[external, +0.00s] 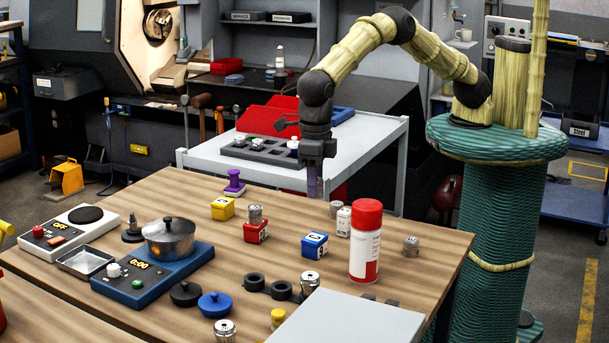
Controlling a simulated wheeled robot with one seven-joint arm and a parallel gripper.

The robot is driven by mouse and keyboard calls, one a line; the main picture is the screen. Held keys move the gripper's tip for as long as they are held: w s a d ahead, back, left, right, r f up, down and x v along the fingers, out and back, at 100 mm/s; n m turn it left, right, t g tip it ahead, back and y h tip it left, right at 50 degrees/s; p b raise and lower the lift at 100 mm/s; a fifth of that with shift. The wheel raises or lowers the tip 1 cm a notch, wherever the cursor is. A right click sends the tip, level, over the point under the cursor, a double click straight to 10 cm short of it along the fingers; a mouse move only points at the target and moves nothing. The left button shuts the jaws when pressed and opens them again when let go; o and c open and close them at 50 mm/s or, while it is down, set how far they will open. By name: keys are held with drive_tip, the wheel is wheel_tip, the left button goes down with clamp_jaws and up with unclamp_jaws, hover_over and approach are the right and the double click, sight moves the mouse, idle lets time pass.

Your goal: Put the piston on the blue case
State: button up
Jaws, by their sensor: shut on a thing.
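The blue case (315,245) is a small cube with white markings on the wooden table (180,205), and nothing shows on top of it. My gripper (314,188) points down, above and apart from the blue case in the picture. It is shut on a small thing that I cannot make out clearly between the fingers.
A red-and-white spray can (365,245) stands tall right of the blue case. A yellow case (222,209) and a purple spool (234,183) are to the left. A pot (168,240) sits on a blue hotplate. Black rings and a grey panel (345,322) are in front.

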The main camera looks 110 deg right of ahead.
drive_tip(key=p, duration=0.2)
hover_over(314, 237)
drive_tip(key=shift+f, duration=3.1)
drive_tip(key=shift+f+p, duration=0.5)
drive_tip(key=shift+f, duration=1.4)
drive_tip(key=shift+f, duration=0.2)
drive_tip(key=o, duration=1)
drive_tip(key=shift+r, duration=0.1)
